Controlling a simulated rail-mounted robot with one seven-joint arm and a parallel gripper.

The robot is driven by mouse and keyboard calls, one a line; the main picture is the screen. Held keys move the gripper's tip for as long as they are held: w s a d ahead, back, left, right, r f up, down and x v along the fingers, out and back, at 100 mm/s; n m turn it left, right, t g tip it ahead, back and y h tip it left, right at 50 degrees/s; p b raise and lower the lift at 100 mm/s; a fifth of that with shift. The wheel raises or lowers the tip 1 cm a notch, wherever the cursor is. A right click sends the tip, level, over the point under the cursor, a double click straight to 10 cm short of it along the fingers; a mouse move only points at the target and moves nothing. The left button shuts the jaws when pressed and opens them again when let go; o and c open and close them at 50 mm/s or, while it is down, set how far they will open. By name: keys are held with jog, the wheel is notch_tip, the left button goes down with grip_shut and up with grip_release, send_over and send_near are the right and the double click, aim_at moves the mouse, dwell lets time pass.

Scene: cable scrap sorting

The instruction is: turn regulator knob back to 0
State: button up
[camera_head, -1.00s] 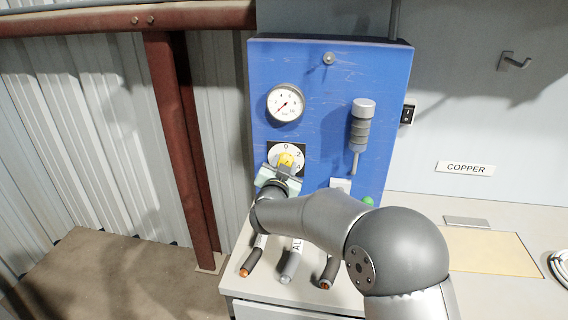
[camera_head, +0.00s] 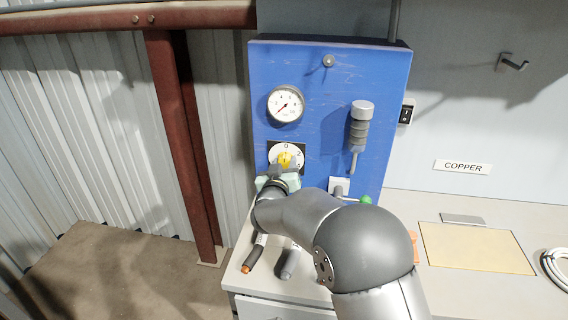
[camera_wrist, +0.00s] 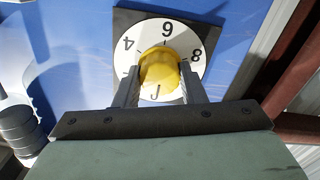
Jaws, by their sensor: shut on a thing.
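The yellow regulator knob (camera_head: 285,158) sits on a round white dial (camera_head: 297,149) low on the blue panel. In the head view the 0 is at the top of the dial. My gripper (camera_head: 284,167) reaches the knob from the front and below and hides the lower dial. In the wrist view the two fingers stand on either side of the knob (camera_wrist: 160,72) and are shut on it. There the dial (camera_wrist: 146,30) shows 4, 6 and 8 around the knob. I cannot tell which number the knob points to.
A pressure gauge (camera_head: 285,105) is above the dial, its needle toward the lower left. A grey cylinder tool (camera_head: 360,125) and a green-tipped lever (camera_head: 365,200) are to the right. Cable pieces (camera_head: 254,256) lie below on the bench. A COPPER label (camera_head: 463,167) is on the wall.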

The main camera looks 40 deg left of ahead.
dwell(0.4)
jog(key=o, duration=1)
jog(key=b+v, duration=0.2)
jog(key=v, duration=1.5)
jog(key=shift+s, duration=0.3)
